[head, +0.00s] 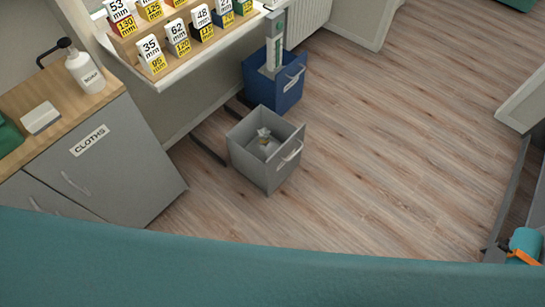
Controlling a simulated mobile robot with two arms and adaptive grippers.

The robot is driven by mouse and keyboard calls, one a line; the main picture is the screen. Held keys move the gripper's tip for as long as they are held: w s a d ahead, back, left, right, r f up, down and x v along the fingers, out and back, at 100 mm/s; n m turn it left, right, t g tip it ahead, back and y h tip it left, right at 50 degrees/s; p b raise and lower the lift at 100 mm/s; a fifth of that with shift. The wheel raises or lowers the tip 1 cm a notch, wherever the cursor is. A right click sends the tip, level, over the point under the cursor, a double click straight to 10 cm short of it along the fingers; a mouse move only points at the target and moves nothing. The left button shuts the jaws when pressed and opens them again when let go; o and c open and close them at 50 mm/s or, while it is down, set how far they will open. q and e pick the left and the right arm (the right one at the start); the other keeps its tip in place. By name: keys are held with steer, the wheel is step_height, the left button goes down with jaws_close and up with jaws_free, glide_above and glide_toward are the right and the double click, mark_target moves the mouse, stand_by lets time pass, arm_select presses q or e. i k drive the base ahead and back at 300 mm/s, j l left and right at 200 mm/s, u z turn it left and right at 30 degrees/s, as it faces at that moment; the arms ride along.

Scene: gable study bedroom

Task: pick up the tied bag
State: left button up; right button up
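The bin's near walls hide part of the bag's lower side. A light handle is on the bin's right-hand face. Neither of my grippers is in view, and nothing is touching the bag.
A blue bin (290,92) holding a tall pale object (274,48) stands behind the grey bin. A shelf (178,73) with numbered blocks overhangs to the left. A cabinet labelled cloths (110,165) stands left, with a soap bottle (86,75).

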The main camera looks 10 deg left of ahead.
mark_target(262, 146)
steer(key=i+l+u, duration=0.25)
steer(key=i, duration=0.25)
steer(key=i+l+u, duration=0.25)
steer(key=i, duration=0.2)
steer(key=i+l+u, duration=0.2)
steer(key=i, duration=0.25)
